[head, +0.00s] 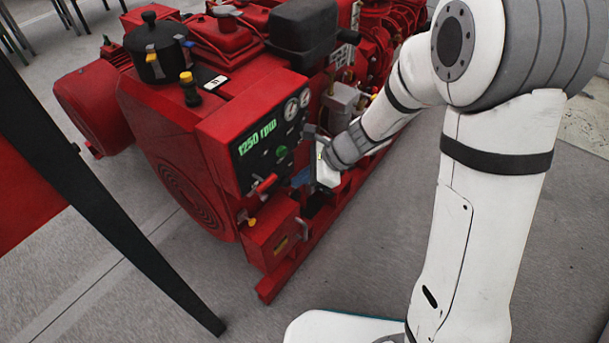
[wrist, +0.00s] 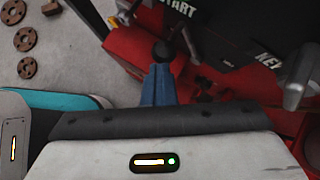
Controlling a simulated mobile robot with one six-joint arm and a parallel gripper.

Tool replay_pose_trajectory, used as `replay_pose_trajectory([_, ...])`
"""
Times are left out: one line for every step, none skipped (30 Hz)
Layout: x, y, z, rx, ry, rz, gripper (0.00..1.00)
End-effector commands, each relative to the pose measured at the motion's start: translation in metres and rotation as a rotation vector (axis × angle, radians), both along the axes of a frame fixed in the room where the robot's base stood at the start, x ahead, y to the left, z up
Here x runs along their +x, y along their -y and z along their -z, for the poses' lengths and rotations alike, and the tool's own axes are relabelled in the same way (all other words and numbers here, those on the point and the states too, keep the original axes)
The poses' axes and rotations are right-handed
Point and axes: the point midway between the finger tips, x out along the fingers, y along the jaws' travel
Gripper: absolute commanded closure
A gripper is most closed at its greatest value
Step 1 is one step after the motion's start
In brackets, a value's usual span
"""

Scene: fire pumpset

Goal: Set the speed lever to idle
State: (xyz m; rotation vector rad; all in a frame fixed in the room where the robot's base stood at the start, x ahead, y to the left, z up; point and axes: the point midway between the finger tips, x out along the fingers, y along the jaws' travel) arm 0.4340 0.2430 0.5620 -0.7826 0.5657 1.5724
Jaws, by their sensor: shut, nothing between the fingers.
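In the head view, the pumpset's control panel (head: 262,135) shows a green "1250 rpm" readout, gauges and a red-handled lever (head: 265,184) at its lower edge. My gripper (head: 302,177) is beside the panel's lower right, partly hidden by my wrist. In the wrist view, its blue fingers (wrist: 159,82) are shut with nothing between them. A black ball knob (wrist: 164,50) on a dark stem shows right at the fingertips; I cannot tell whether they touch. Whether this knob is the speed lever is unclear. Its lower part is hidden.
In the wrist view, a grey metal handle (wrist: 297,88) is at the right, near "START" and "KEY" lettering. In the head view, a red box (head: 272,237) sits below the panel. A dark slanted bar (head: 110,210) crosses the left. The floor in front is clear.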

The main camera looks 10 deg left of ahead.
Motion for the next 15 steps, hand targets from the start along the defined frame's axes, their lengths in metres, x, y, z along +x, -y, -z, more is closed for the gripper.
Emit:
replay_pose_trajectory([0.001,-0.001,-0.001,0.004,0.000,0.000,1.00])
replay_pose_trajectory([0.001,-0.001,-0.001,0.004,0.000,0.002,1.00])
replay_pose_trajectory([0.001,-0.001,-0.001,0.005,0.000,0.003,1.00])
replay_pose_trajectory([0.002,0.000,-0.001,0.005,-0.001,0.004,1.00])
replay_pose_trajectory([0.002,0.000,-0.001,0.005,0.000,0.004,1.00])
replay_pose_trajectory([0.002,0.000,-0.001,0.006,0.000,0.006,1.00])
replay_pose_trajectory([0.003,0.000,-0.001,0.005,0.000,0.006,1.00])
replay_pose_trajectory([0.003,0.001,-0.001,0.005,0.001,0.007,1.00])
replay_pose_trajectory([0.004,0.001,-0.002,0.005,0.001,0.007,1.00])
replay_pose_trajectory([0.005,0.002,-0.002,0.005,0.001,0.007,1.00])
replay_pose_trajectory([0.006,0.002,-0.002,0.005,0.001,0.007,1.00])
replay_pose_trajectory([0.008,0.003,-0.002,0.004,0.001,0.007,1.00])
replay_pose_trajectory([0.009,0.004,-0.002,0.004,0.000,0.008,1.00])
replay_pose_trajectory([0.010,0.005,-0.002,0.004,-0.001,0.008,1.00])
replay_pose_trajectory([0.012,0.006,-0.002,0.003,-0.001,0.008,1.00])
